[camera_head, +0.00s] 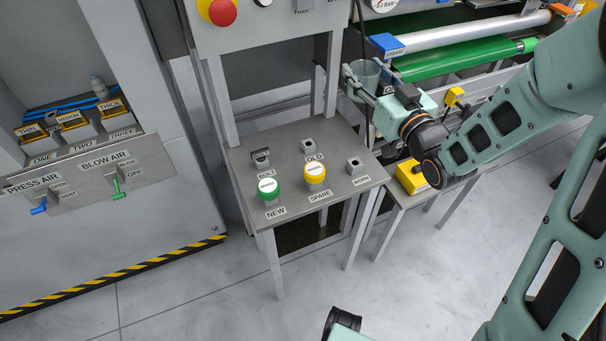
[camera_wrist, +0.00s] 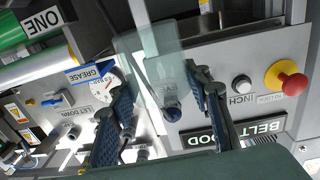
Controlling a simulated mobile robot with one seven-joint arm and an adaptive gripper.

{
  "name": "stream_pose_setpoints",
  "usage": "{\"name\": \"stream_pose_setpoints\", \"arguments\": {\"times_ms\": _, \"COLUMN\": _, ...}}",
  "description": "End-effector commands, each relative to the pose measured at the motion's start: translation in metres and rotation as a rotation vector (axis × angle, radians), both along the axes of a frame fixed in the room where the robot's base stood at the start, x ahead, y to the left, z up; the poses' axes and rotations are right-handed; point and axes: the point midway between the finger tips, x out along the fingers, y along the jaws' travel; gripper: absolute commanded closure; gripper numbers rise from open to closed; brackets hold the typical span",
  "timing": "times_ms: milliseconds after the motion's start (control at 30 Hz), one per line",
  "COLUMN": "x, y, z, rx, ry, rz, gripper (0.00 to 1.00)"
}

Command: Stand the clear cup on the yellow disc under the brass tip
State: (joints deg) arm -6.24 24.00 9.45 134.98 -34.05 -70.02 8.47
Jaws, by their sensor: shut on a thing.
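The clear cup (camera_head: 363,70) is in my gripper (camera_head: 376,88), held up in the air behind the grey stand in the head view. In the wrist view the see-through cup (camera_wrist: 158,55) sits between the two dark fingers of my gripper (camera_wrist: 163,88), and panel parts show through it. I cannot make out a yellow disc under a brass tip in either view. A yellow round cap (camera_head: 314,172) stands by the SPARE label, with no brass tip above it.
A grey stand (camera_head: 330,197) also carries a green cap (camera_head: 268,187) and small posts. Green and white rollers (camera_head: 465,58) lie behind my gripper. A cabinet (camera_head: 90,215) with air levers is at left. The wrist view shows a red button (camera_wrist: 289,80). Floor in front is clear.

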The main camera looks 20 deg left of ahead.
Motion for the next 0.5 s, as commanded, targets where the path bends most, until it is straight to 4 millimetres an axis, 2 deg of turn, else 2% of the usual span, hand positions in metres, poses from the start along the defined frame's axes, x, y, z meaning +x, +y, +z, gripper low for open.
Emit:
{"name": "stream_pose_setpoints", "arguments": {"times_ms": 33, "x": -0.008, "y": 0.013, "z": -0.024, "rx": 0.001, "ry": -0.001, "rz": 0.044, "gripper": 0.76}}
{"name": "stream_pose_setpoints", "arguments": {"times_ms": 200, "x": -0.042, "y": 0.056, "z": -0.062, "rx": 0.001, "ry": -0.001, "rz": 0.198, "gripper": 0.76}}
{"name": "stream_pose_setpoints", "arguments": {"times_ms": 400, "x": -0.079, "y": 0.093, "z": -0.096, "rx": 0.000, "ry": 0.000, "rz": 0.349, "gripper": 0.76}}
{"name": "stream_pose_setpoints", "arguments": {"times_ms": 500, "x": -0.091, "y": 0.103, "z": -0.106, "rx": 0.000, "ry": 0.000, "rz": 0.398, "gripper": 0.76}}
